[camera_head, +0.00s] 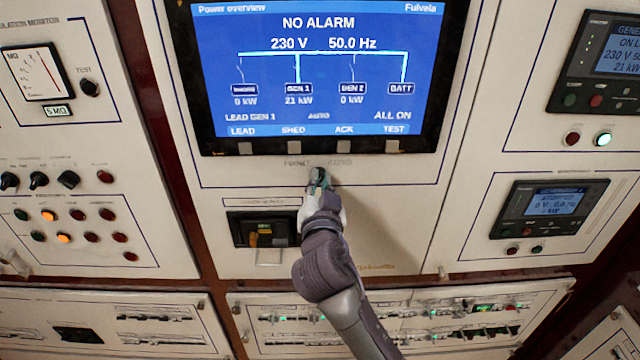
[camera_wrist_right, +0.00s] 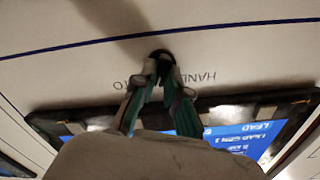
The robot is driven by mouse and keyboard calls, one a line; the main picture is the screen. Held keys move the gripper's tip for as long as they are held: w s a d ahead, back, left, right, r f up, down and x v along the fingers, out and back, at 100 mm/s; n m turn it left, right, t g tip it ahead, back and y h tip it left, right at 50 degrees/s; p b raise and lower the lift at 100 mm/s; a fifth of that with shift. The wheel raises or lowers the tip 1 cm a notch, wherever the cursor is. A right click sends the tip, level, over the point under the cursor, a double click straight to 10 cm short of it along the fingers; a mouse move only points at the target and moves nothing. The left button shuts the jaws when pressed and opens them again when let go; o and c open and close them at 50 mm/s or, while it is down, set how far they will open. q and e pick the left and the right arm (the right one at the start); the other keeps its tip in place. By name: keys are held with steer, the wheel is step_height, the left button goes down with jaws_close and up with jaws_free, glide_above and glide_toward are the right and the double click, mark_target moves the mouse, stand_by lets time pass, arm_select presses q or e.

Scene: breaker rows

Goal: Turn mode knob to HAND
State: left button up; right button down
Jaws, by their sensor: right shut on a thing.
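The mode knob (camera_wrist_right: 161,53) is a small dark round knob on the cream panel in the wrist view. Upside-down lettering reading HAND stands to its right, and partly covered lettering ending in "TO" stands to its left. My right gripper (camera_head: 318,180) is at the panel just below the large screen. In the wrist view its two fingertips (camera_wrist_right: 160,68) are closed on the knob from either side. The knob's pointer is hidden, so its setting cannot be told. In the head view the gripper covers the knob. My left gripper is not in view.
The large blue screen (camera_head: 320,70) reads NO ALARM, with a row of grey buttons under it. A black recessed unit (camera_head: 250,230) sits left of my right gripper. Breaker rows (camera_head: 390,325) run below.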

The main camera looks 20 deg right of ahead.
steer(key=n, duration=1.1)
steer(key=shift+a+n, duration=0.2)
steer(key=shift+n, duration=0.1)
stand_by(0.4)
steer(key=c, duration=1.2)
jaws_free()
steer(key=v, duration=1.2)
